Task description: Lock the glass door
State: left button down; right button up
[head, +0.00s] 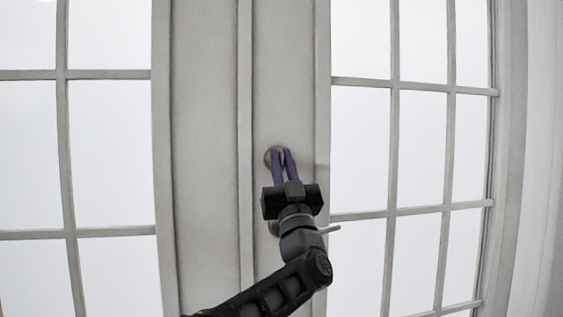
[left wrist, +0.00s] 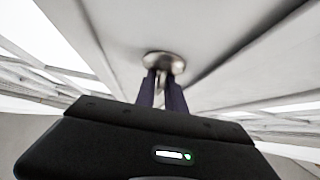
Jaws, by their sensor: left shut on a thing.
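The glass door (head: 287,80) is a closed pair of white-framed leaves with many panes; its frame also shows in the left wrist view (left wrist: 115,30). A round metal lock (head: 269,157) sits on the right leaf's stile, and it shows in the left wrist view (left wrist: 165,60). My left gripper (head: 279,152) has its purple fingers at the lock, shut on the small thumb turn (left wrist: 162,80) in its middle. The turn is mostly hidden between the fingers. A door handle (head: 331,229) below is partly hidden behind my left gripper. My right gripper is not in view.
Glass panes (head: 112,150) fill both sides of the door. A pale wall or door casing (head: 540,150) stands at the far right. The handle's lever sticks out to the right just below the gripper. No loose objects show in front of the door.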

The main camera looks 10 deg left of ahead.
pick_arm(q)
jog(key=c, duration=1.5)
grip_release()
jog(key=shift+c, duration=0.2)
jog(key=shift+s+d, duration=0.1)
jog(key=v, duration=0.7)
jog(key=shift+s+f, duration=0.15)
jog(key=shift+f, duration=0.15)
